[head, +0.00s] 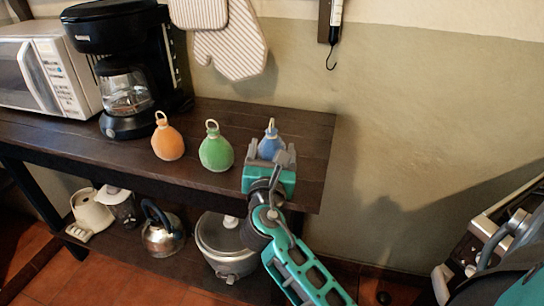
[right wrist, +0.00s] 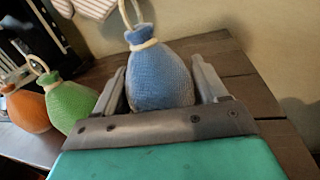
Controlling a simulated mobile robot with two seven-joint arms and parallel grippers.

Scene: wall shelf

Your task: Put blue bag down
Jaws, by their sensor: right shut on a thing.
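The blue bag (head: 271,143) is a knitted, rounded bag with a ring on top. It is upright at the right end of the dark wooden shelf top (head: 310,150), and it also fills the middle of the right wrist view (right wrist: 160,78). My right gripper (head: 270,160) is shut on it, with one finger on each side of the bag in the wrist view. The bag's lower part is hidden behind the gripper, so I cannot tell whether it touches the wood. My left gripper is not in view.
A green bag (head: 216,152) and an orange bag (head: 167,140) stand left of the blue one. A coffee maker (head: 125,60) and a microwave (head: 40,70) are farther left. A rice cooker (head: 225,240) and a kettle (head: 162,228) sit below. Bare wood lies right of the blue bag.

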